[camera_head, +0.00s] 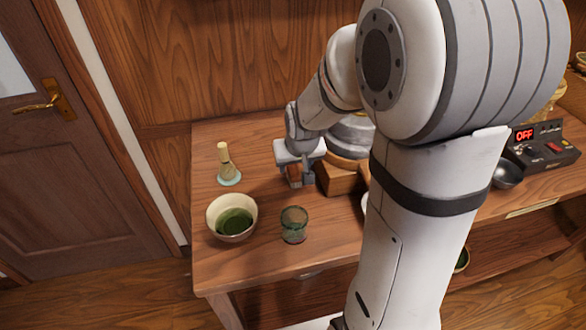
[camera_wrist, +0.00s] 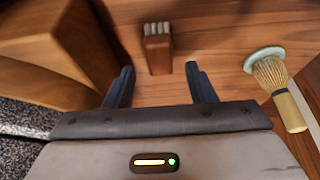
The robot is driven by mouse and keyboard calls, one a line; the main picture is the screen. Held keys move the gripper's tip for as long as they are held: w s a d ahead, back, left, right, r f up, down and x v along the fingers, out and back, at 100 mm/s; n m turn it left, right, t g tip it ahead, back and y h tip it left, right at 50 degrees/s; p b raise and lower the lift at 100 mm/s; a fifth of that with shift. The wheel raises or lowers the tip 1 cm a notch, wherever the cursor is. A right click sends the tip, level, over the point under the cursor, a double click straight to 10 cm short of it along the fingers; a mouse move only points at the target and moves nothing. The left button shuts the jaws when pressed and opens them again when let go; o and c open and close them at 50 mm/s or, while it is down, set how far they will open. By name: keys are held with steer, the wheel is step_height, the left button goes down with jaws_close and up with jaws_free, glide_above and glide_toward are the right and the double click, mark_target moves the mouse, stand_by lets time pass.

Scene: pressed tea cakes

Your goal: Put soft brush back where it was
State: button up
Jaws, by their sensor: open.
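A small brush (camera_wrist: 158,52) with a brown wooden handle and pale bristles is on the wooden table in the wrist view, beyond my fingertips and in line with the gap between them. My gripper (camera_wrist: 160,74) is open, with a finger on each side of that gap and nothing held. In the head view my gripper (camera_head: 299,178) is low over the table, beside a wooden box. The brush is mostly hidden by the gripper there. I cannot tell whether the fingers touch it.
A bamboo whisk (camera_head: 224,160) rests on a pale green stand (camera_head: 230,181) to the left. A bowl of green tea (camera_head: 214,207) and a green glass cup (camera_head: 294,225) stand nearer the front. The wooden box (camera_head: 338,181) stands right of the gripper, near a grey stone mill (camera_head: 350,138).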

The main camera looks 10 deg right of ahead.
steer(key=v, duration=0.8)
steer(key=s+r+g, duration=0.1)
steer(key=s+g, duration=0.1)
steer(key=s, duration=1.4)
steer(key=shift+r, duration=0.2)
steer(key=shift+s+r, duration=0.1)
steer(key=shift+s, duration=0.05)
steer(key=shift+r+p, duration=0.3)
steer(key=shift+p, duration=0.2)
steer(key=shift+d, duration=0.1)
